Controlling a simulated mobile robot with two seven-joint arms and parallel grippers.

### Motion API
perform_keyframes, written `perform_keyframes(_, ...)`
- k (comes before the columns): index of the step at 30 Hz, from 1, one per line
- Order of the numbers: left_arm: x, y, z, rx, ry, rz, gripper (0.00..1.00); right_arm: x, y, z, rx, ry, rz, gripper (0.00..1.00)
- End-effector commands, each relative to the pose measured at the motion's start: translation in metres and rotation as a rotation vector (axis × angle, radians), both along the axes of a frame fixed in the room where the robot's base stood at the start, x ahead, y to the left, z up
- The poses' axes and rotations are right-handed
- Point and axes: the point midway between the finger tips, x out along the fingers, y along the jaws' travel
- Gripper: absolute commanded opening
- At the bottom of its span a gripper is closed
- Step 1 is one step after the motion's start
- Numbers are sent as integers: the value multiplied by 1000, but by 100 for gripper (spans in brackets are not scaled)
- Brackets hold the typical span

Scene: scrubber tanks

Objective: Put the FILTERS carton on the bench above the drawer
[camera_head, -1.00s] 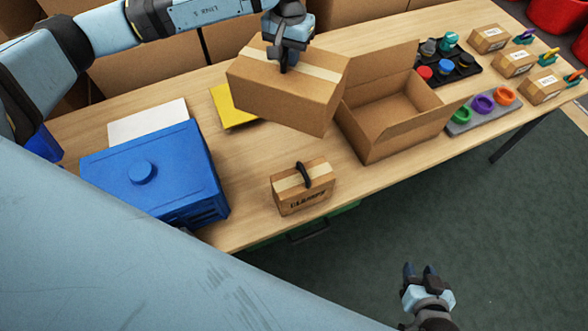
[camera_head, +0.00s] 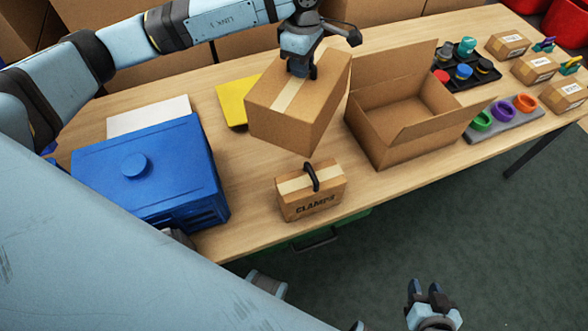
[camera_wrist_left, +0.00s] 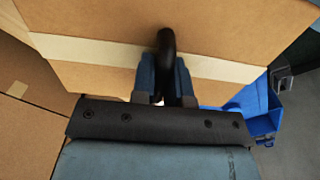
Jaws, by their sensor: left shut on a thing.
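A large brown carton (camera_head: 285,108) with a pale tape strip hangs tilted above the middle of the bench. My left gripper (camera_head: 301,72) is shut on its black handle, which shows between the fingers in the left wrist view (camera_wrist_left: 168,62). No lettering shows on this carton, so I cannot read whether it is FILTERS. A smaller carton marked CLAMPS (camera_head: 308,203) stands on the bench (camera_head: 250,190) at the front edge, above a green drawer (camera_head: 325,238). My right gripper (camera_head: 424,290) is open and empty, low in front of the bench.
A blue box (camera_head: 150,170) stands on the left, with a white sheet (camera_head: 150,115) and a yellow item (camera_head: 231,100) behind. An open empty box (camera_head: 395,145) stands right of the held carton. Coloured rings, a black tray (camera_head: 478,75) and small labelled boxes fill the right end.

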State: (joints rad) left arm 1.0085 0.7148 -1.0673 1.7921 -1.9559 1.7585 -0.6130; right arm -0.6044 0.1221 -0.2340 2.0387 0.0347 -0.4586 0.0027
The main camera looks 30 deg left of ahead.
Motion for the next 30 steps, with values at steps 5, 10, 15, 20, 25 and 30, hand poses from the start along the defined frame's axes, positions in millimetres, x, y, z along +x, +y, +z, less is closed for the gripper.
perform_keyframes(5,-2,0,6,0,1,341,0,0,-2,0,-2,-1,-2,40)
perform_keyframes(10,-3,0,11,0,0,687,0,-1,-2,0,-3,1,-2,40)
perform_keyframes(15,-5,1,17,0,0,1035,0,-2,-1,0,-3,3,-2,40)
perform_keyframes(20,-6,1,21,0,1,1362,0,-2,-1,1,-4,3,1,40)
perform_keyframes(25,-8,2,26,1,2,1712,0,-3,-1,1,-5,3,3,40)
perform_keyframes(30,-9,3,30,0,2,2035,0,-3,-1,1,-5,1,4,40)
